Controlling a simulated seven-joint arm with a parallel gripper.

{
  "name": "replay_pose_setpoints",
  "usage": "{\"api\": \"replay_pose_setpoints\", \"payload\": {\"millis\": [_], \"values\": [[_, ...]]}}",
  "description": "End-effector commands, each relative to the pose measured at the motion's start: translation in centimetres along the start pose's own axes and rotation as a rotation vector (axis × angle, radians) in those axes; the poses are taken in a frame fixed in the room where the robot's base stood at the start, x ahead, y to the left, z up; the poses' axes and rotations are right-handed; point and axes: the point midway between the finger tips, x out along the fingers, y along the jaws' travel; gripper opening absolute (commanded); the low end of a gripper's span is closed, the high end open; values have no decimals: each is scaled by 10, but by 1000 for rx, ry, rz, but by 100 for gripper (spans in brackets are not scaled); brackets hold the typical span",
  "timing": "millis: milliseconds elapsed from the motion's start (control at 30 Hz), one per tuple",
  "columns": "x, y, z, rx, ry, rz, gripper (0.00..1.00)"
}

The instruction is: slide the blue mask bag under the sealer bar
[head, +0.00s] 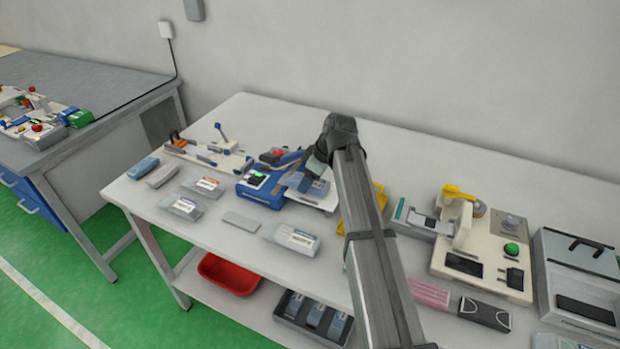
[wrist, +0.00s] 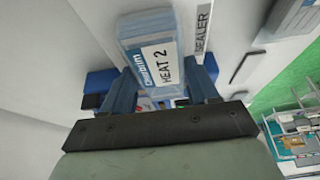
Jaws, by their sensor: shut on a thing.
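The blue mask bag (wrist: 136,31) shows in the wrist view as a clear packet with blue print and a white label reading "HEAT 2". My gripper (wrist: 163,82) is shut on it, one finger at each side. In the head view my gripper (head: 316,167) is at the sealer's right side, with the bag (head: 303,182) low in front of it. The blue sealer (head: 262,194) has a dark panel with a green light, and a blue bar with a red knob (head: 279,152) behind. Whether the bag's edge is under the bar cannot be told. The wrist view shows a "SEALER" label (wrist: 204,29).
Several packets, including one labelled bag (head: 292,239), lie on the table in front. A yellow-handled press (head: 459,193) and a panel with a green button (head: 511,249) stand to the right. A clamp fixture (head: 208,155) stands left of the sealer. A red bin (head: 229,273) sits below.

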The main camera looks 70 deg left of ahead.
Motion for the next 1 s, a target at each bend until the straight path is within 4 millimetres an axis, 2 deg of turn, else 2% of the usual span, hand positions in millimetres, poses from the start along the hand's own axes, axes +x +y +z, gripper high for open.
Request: {"api": "replay_pose_setpoints", "payload": {"millis": [233, 267, 567, 1000], "values": [[0, 0, 0, 0, 0, 0, 30], [0, 0, 0, 0, 0, 0, 60], [0, 0, 0, 0, 0, 0, 89], [0, 0, 0, 0, 0, 0, 89]]}}
